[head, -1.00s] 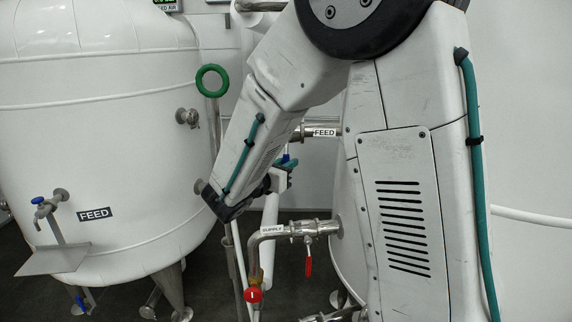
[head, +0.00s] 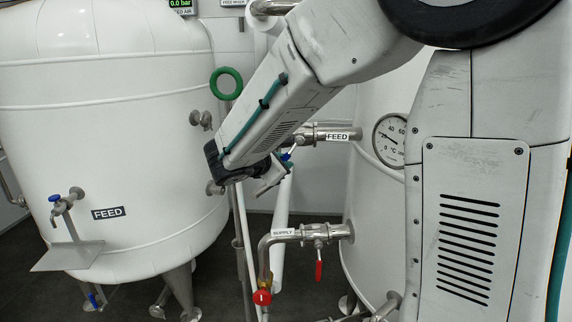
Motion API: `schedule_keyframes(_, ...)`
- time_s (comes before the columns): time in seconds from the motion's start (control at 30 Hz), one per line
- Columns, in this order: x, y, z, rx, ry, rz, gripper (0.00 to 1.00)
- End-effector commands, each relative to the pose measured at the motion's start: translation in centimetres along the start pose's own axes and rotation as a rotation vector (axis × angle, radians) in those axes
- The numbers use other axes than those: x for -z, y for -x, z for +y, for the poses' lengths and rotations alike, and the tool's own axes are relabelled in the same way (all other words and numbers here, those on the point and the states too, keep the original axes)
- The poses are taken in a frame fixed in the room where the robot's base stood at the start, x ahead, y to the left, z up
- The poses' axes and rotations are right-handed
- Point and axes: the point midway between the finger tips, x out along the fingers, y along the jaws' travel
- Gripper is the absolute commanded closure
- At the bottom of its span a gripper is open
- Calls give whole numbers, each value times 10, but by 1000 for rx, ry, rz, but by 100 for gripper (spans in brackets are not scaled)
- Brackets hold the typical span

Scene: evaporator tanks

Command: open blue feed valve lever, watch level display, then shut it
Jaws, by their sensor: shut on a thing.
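The blue feed valve lever (head: 286,156) shows as a small blue bit at the left end of the steel pipe labelled FEED (head: 338,135). My forearm comes down from the upper right, and its dark wrist covers part of the tank behind it. My gripper (head: 278,168) is at the blue lever, shut on it; the fingertips are small and partly hidden by the wrist. The lever's exact angle is hard to tell. A second display (head: 232,1) is cut off and unreadable.
A white tank (head: 110,150) with a FEED label and another blue-handled tap (head: 66,200) stands left. A green handwheel (head: 226,84) and round gauge (head: 390,138) flank my forearm.

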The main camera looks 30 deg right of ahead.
Motion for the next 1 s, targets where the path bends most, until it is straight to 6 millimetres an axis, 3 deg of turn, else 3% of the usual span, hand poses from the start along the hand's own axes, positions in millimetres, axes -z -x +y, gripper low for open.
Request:
schedule_keyframes(0.7,-1,4,7,-5,-75,49,100)
schedule_keyframes(0.73,-1,4,7,-5,-75,49,82)
schedule_keyframes(0.8,-1,3,7,-4,-75,49,66)
schedule_keyframes(1.0,-1,3,6,-2,-74,48,66)
